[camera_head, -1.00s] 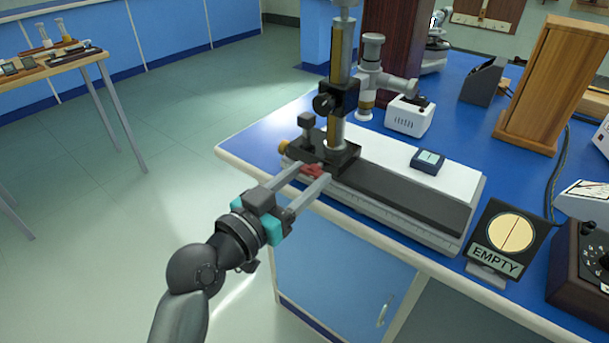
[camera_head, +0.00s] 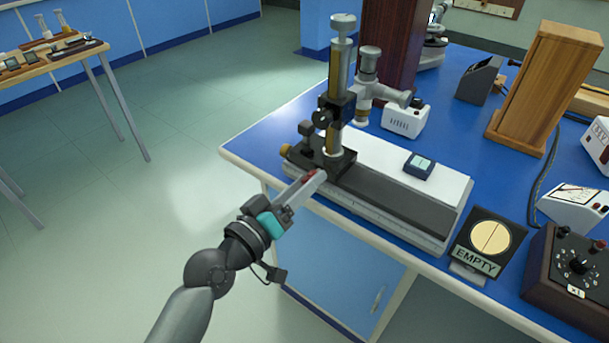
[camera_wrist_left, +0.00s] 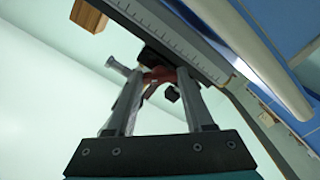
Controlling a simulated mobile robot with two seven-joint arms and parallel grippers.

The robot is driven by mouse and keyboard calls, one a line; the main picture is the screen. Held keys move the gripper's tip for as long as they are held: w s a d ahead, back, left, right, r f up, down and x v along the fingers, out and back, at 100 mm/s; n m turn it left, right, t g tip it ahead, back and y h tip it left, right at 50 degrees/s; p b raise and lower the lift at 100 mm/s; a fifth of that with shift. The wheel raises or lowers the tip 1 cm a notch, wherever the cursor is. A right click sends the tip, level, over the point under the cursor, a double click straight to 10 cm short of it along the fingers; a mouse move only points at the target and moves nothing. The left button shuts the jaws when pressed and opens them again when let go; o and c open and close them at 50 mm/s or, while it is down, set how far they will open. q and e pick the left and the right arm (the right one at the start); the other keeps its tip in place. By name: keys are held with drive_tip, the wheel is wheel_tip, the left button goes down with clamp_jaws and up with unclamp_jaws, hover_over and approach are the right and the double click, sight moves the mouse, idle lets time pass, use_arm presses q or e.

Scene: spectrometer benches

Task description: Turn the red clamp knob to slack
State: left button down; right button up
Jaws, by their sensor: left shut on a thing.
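The red clamp knob (camera_head: 309,176) sits low on the front of the black carriage (camera_head: 335,163) of the travelling microscope, mostly covered by my fingers in the head view. My left gripper (camera_head: 312,181) reaches it from the front left and is shut on it. In the left wrist view the red knob (camera_wrist_left: 160,75) lies between the tips of the two fingers (camera_wrist_left: 158,84), below the scale rail. The knob's far side is hidden. My right gripper is in neither view.
The microscope's column (camera_head: 338,90) rises above the carriage. A small dark level (camera_head: 419,165) lies on the white bed. A sign reading EMPTY (camera_head: 476,255) stands at the bench's front edge, beside a dark dial box (camera_head: 574,265). Open floor lies left of the bench.

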use_arm(q)
drive_tip(key=shift+n+p, duration=1.5)
drive_tip(key=shift+n, duration=3.4)
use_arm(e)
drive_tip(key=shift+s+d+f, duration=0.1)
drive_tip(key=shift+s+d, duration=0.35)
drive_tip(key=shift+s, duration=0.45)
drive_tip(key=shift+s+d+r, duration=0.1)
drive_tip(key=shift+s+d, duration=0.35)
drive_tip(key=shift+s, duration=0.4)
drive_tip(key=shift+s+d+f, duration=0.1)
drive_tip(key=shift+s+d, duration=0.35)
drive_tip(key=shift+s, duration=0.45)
use_arm(q)
drive_tip(key=shift+c, duration=1.4)
unclamp_jaws()
drive_tip(key=shift+s, duration=0.1)
drive_tip(key=b+v, duration=0.5)
drive_tip(key=v, duration=1)
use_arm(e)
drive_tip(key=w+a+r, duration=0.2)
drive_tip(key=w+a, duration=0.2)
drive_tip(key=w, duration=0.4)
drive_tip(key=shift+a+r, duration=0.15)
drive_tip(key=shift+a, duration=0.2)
